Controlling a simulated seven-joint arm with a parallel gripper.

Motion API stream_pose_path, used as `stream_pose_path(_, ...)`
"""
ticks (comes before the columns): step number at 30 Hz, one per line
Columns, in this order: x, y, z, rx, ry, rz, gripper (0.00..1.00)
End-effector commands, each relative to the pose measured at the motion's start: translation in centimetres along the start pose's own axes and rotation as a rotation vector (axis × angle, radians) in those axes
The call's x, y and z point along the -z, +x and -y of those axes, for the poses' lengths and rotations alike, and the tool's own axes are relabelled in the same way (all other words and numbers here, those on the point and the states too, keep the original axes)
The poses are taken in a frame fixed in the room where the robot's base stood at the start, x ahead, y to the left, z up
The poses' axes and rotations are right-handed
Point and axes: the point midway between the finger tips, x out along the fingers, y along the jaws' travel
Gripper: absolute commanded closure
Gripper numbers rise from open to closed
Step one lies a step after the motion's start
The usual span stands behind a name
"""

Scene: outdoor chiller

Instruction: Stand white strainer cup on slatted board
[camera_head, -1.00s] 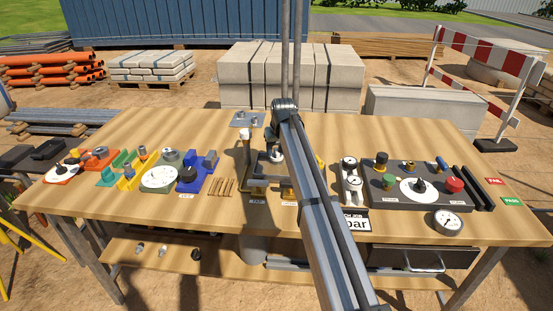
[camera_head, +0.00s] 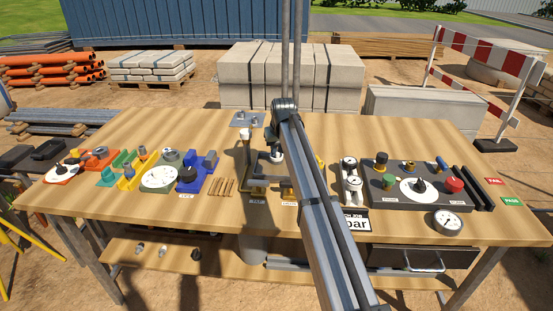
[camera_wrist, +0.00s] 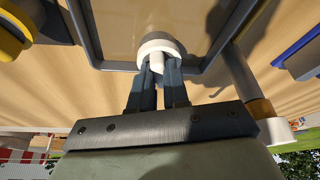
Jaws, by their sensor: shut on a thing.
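The white strainer cup (camera_wrist: 160,46) shows in the wrist view as a white ring with a white middle, at the fingertips. My gripper (camera_wrist: 157,72) is shut on it, with the dark fingers close together below the ring. In the head view my gripper is over the middle of the bench, largely behind my arm, and the cup cannot be made out clearly. The slatted board (camera_head: 223,187) is a small set of wooden slats on the bench, left of my gripper. Nothing is seen standing on it.
A post with a white top (camera_head: 245,136) stands between the board and my arm. A blue fixture (camera_head: 197,173) is just left of the board. A grey gauge panel (camera_head: 415,190) fills the right side. Bare bench lies in front of the board.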

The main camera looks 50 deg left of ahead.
Motion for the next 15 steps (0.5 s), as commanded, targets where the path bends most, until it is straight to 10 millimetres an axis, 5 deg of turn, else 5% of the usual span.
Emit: stream_pose_path(15, 1.1, -2.9, 0.0, -0.001, 0.000, 0.000, 1.00)
